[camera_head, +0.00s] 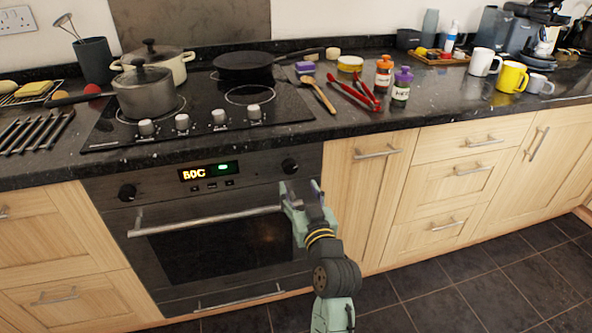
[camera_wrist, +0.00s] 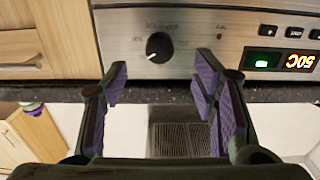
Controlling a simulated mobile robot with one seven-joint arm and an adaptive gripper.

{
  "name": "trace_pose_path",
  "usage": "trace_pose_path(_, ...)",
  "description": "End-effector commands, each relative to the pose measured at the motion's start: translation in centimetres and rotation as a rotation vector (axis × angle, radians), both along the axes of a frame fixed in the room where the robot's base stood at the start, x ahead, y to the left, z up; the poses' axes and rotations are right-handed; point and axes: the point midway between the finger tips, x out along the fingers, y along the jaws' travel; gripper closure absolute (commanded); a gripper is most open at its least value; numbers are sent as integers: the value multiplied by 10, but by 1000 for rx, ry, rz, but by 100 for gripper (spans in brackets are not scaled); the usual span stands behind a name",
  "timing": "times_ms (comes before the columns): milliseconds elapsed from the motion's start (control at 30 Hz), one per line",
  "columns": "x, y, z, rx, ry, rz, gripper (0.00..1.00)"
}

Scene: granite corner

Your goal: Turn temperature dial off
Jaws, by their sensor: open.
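The oven (camera_head: 213,250) has a black dial (camera_head: 290,166) at the right of its front panel. That dial also shows in the wrist view (camera_wrist: 159,47), round and black with a white pointer mark towards the lower left; the small print around it is too blurred to read. A second black dial (camera_head: 127,192) sits at the panel's left. My gripper (camera_head: 302,186) is just below and in front of the right dial. In the wrist view its purple-padded fingers (camera_wrist: 163,76) are apart and empty, one on each side below the dial, not touching it.
The oven display (camera_head: 208,171) glows orange beside a green light. The oven handle (camera_head: 205,220) runs across the door near my gripper. Silver hob knobs (camera_head: 182,121), pots and a pan stand above on the counter. Wooden cupboards (camera_head: 365,190) flank the oven.

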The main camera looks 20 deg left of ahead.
Motion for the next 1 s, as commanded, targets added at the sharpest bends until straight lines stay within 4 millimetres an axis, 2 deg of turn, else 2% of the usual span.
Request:
trace_pose_path(200,36,25,4,3,-1,1,47)
trace_pose_path(400,56,38,3,2,-1,0,47)
trace_pose_path(800,61,42,1,1,-2,-1,47)
trace_pose_path(1000,61,42,1,1,-2,-1,61)
